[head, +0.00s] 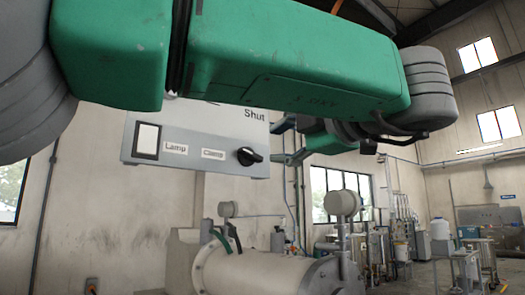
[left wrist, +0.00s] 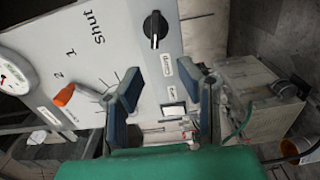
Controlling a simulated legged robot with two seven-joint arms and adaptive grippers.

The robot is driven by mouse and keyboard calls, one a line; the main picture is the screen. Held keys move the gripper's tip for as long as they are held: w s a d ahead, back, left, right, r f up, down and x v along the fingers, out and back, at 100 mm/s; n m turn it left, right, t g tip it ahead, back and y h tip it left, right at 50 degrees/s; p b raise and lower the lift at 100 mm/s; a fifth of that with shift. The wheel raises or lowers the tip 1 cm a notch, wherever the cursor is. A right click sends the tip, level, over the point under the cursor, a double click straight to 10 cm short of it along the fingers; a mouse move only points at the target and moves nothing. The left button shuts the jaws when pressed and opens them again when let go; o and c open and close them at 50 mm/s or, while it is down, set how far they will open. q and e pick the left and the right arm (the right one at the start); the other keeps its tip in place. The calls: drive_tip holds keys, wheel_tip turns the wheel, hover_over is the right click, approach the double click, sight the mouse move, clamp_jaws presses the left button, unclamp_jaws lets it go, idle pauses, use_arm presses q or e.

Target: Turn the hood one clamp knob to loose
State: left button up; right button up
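The hood panel (head: 200,135) is a light grey box with a "Clamp" label (head: 213,154). My left gripper (head: 281,142) is just right of the panel in the head view. My right gripper is in neither view.
A lamp switch (head: 147,140) is on the same panel. An orange-handled knob (left wrist: 64,96) with "1", "2" and "Shut" marks and a round gauge (left wrist: 12,75) are also there. My green arm covers the panel's top in the head view. A cylindrical mill (head: 250,268) stands below.

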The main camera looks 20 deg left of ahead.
use_arm(q)
drive_tip(key=shift+v, duration=0.8)
drive_tip(key=shift+a, duration=0.2)
